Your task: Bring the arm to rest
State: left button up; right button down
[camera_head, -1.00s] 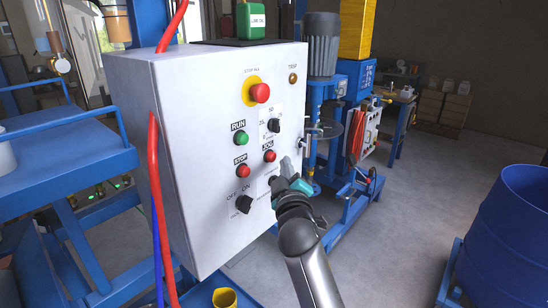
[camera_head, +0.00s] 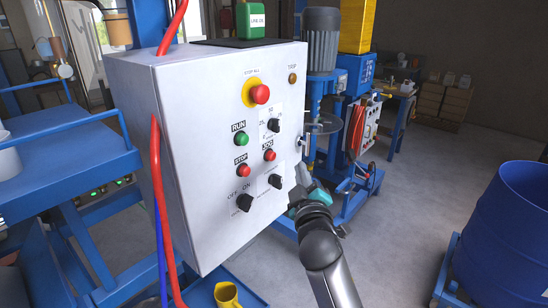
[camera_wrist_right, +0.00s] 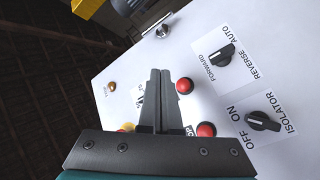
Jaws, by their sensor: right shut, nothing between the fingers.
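My right arm reaches up from the lower right in the head view. Its gripper (camera_head: 303,176) is shut and empty, just off the lower right edge of the white control panel (camera_head: 205,110). In the right wrist view the two fingers (camera_wrist_right: 160,76) lie together in front of the panel, with nothing between them. The lower right black selector knob (camera_head: 275,181) is uncovered and also shows in the wrist view (camera_wrist_right: 222,55), apart from the fingers. The isolator knob (camera_head: 244,203) is at its left. My left gripper is not in view.
A red emergency stop (camera_head: 260,94), a green RUN button (camera_head: 241,139) and red buttons are on the panel. A blue mixer stand (camera_head: 322,95) is behind it. A blue drum (camera_head: 510,225) stands at the right, with bare floor between. Red cables hang at the panel's left.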

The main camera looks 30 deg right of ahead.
jog(key=s+a+f+g+y+b, duration=0.2)
jog(key=s+a+f+g+b, duration=0.15)
jog(key=f, duration=1.25)
jog(key=s+a+f+g+y+b, duration=0.2)
jog(key=s+a+f+b, duration=0.15)
jog(key=f, duration=1.25)
jog(key=s+a+f+g+y+b, duration=0.2)
jog(key=s+a+f+b, duration=0.15)
jog(key=f, duration=1.25)
jog(key=s+a+f+m+g+y+b, duration=0.15)
jog(key=s+f+g+b, duration=0.3)
jog(key=s+f, duration=1.35)
jog(key=s+f+g+b, duration=0.1)
jog(key=s+f, duration=0.2)
jog(key=s, duration=0.3)
jog(key=s+f+m+g+b, duration=0.1)
jog(key=s+f+g, duration=0.1)
jog(key=s, duration=0.4)
jog(key=s+f+g+b, duration=0.1)
jog(key=s+f, duration=0.3)
jog(key=s, duration=0.1)
jog(key=shift+s+a, duration=0.4)
